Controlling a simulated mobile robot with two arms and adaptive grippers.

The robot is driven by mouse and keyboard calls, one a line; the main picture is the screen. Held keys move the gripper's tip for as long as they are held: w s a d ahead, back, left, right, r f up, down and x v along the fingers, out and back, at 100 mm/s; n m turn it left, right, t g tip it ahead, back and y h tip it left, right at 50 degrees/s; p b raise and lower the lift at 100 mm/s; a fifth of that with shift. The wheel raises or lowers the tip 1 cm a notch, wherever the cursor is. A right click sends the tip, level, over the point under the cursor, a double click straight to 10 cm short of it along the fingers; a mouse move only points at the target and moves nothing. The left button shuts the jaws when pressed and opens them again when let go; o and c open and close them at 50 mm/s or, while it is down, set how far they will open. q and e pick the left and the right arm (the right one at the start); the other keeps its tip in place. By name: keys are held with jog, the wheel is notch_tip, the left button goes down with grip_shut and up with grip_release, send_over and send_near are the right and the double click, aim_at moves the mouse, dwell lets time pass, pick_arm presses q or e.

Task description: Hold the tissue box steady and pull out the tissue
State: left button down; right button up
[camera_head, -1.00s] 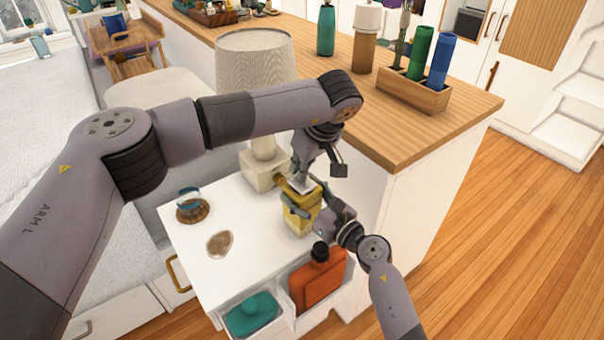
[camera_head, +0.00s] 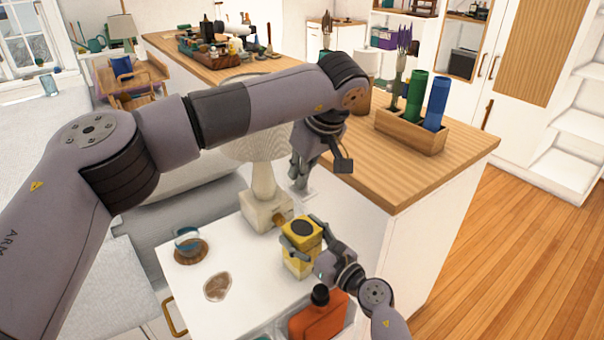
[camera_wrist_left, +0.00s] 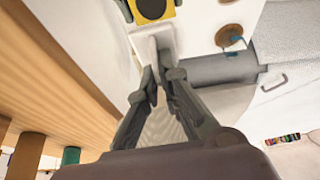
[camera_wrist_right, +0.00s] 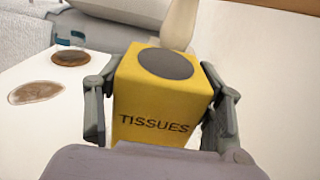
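The yellow tissue box (camera_head: 298,262) stands upright on the white side table; in the right wrist view its front reads TISSUES (camera_wrist_right: 155,105). Its dark oval top opening shows no tissue sticking out. My right gripper (camera_head: 312,250) is shut on the box, one finger on each side (camera_wrist_right: 160,100). My left gripper (camera_head: 300,182) is raised above and behind the box, beside the lamp. In the left wrist view its fingertips (camera_wrist_left: 160,76) close on a white tissue (camera_wrist_left: 153,48), which hangs clear of the box.
A lamp (camera_head: 263,207) stands close behind the box. A glass on a coaster (camera_head: 189,250) and a brown flat disc (camera_head: 217,287) lie to the left. An orange bottle (camera_head: 318,318) is in front. The wooden counter (camera_head: 430,160) rises on the right.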

jog(key=o, duration=0.4)
jog(key=shift+c, duration=0.2)
jog(key=shift+s+d, duration=0.1)
